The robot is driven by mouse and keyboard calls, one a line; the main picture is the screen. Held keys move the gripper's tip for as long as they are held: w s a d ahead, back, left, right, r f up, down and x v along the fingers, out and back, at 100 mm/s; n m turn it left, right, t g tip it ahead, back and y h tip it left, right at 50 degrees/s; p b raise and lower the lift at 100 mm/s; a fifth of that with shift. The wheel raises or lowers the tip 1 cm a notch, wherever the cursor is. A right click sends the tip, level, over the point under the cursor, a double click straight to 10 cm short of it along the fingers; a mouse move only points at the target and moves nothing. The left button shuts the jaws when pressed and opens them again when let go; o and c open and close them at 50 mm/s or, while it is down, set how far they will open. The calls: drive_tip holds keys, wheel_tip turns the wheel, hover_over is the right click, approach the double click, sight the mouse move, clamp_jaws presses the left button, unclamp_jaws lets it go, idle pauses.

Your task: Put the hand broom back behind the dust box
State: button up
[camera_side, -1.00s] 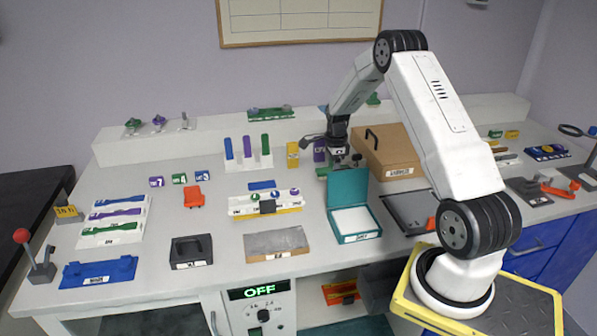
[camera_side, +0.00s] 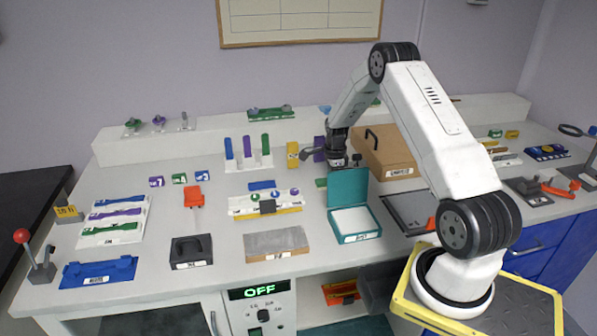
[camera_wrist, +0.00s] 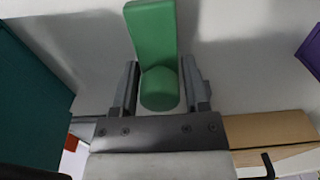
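The dust box (camera_side: 371,235) is a teal box with its lid (camera_side: 349,188) standing open and a white inside. The lid also fills the left of the wrist view (camera_wrist: 28,100). The hand broom, which I take to be the green piece (camera_side: 321,183), shows just left of and behind the lid; the lid hides the rest. In the wrist view the green broom (camera_wrist: 155,38) has a flat part and a rounded end. My gripper (camera_side: 338,163) is over the bench behind the lid. Its fingers (camera_wrist: 160,92) are open, one each side of the rounded end, with gaps.
A cardboard box (camera_side: 385,152) with a black handle stands close right of my gripper. A purple block (camera_side: 319,145) and a yellow block (camera_side: 293,154) stand to its left. A grey tray (camera_side: 408,212) lies right of the dust box. Bare bench shows left of the lid.

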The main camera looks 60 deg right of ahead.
drive_tip(key=shift+o, duration=1.1)
drive_tip(key=shift+r, duration=0.1)
wheel_tip(320, 180, up, 12)
drive_tip(key=shift+r, duration=0.1)
idle(0.3)
